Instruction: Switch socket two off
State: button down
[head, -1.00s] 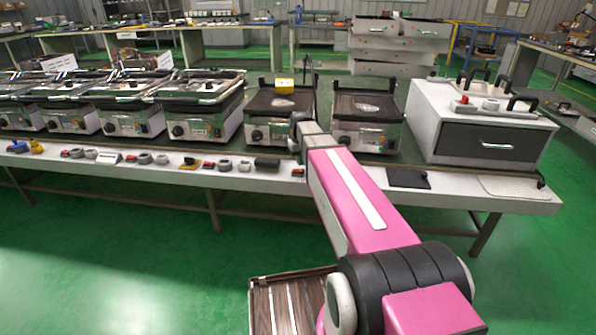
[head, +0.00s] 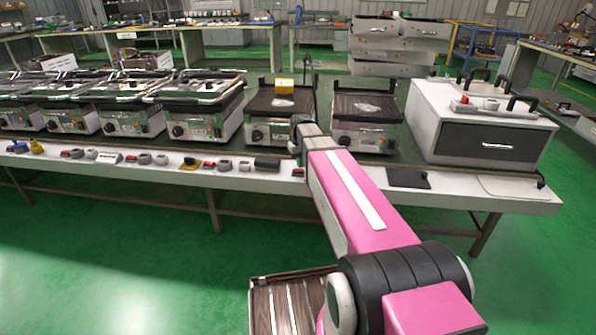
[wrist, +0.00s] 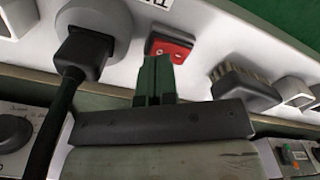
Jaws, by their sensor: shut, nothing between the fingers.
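A red rocker switch (wrist: 171,48) in a dark housing sits on the white panel in the wrist view. My gripper (wrist: 155,75) is shut and empty, its dark green fingertips just below the switch's lower edge. I cannot tell whether they touch it. To the left of the switch, a black plug (wrist: 82,52) with a thick cable sits in a round grey socket (wrist: 105,20). A white label (wrist: 165,3) above is cut off, so its full text is not readable. In the head view my arm hides the gripper.
The white front strip (head: 130,170) of the long table carries several sockets and red switches. A dark ribbed block (wrist: 245,85) lies right of the switch. Grills (head: 367,120) and a white drawer unit (head: 485,122) stand behind.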

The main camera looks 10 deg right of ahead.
jog(key=shift+f, duration=0.95)
dwell(0.6)
jog(key=shift+r, duration=3.5)
jog(key=s+f+m, duration=0.1)
jog(key=s+f, duration=0.6)
jog(key=s, duration=0.3)
jog(key=s+f+m, duration=0.1)
jog(key=s+f, duration=0.6)
jog(key=s, duration=0.4)
jog(key=shift+s, duration=0.15)
